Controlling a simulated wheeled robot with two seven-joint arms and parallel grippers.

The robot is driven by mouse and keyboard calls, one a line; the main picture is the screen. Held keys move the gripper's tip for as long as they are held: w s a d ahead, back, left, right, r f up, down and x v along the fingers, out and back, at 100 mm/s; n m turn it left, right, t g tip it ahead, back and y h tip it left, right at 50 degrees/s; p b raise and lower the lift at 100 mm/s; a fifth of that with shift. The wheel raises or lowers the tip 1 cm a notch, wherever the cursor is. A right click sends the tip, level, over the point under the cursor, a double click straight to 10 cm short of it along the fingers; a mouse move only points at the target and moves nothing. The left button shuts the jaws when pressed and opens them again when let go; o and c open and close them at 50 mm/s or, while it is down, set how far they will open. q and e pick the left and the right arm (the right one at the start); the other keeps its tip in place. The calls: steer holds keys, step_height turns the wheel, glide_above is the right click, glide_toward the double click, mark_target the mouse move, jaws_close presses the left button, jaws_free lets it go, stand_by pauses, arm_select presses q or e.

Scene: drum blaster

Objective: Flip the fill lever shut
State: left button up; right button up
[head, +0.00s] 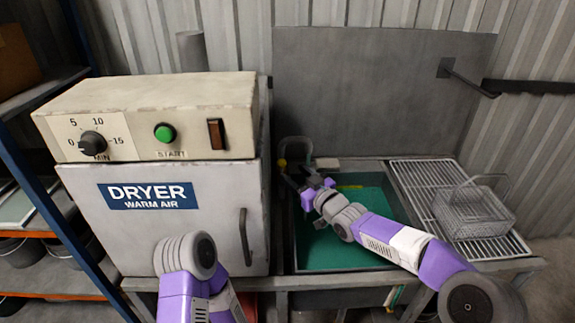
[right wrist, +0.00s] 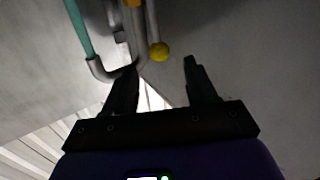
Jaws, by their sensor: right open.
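The fill lever shows as a yellow ball knob (right wrist: 159,52) on a short rod beside grey pipework in the right wrist view. In the head view the yellow knob (head: 282,163) is small, beside the bent grey pipe (head: 295,141) at the back left of the sink. My right gripper (head: 294,180) reaches over the sink's back left corner, close to the knob. In the right wrist view its fingers (right wrist: 160,68) are open and empty. The knob appears between and just beyond the fingertips; I see no contact. My left gripper is out of view.
The green-bottomed sink (head: 340,245) lies under my right arm. The dryer (head: 150,240) stands close on the left. A wire basket (head: 472,210) sits on the drain rack (head: 425,172) at right. A grey backboard (head: 375,90) rises behind.

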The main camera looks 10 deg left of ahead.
mark_target(285, 166)
steer(key=shift+x, duration=2.55)
jaws_close()
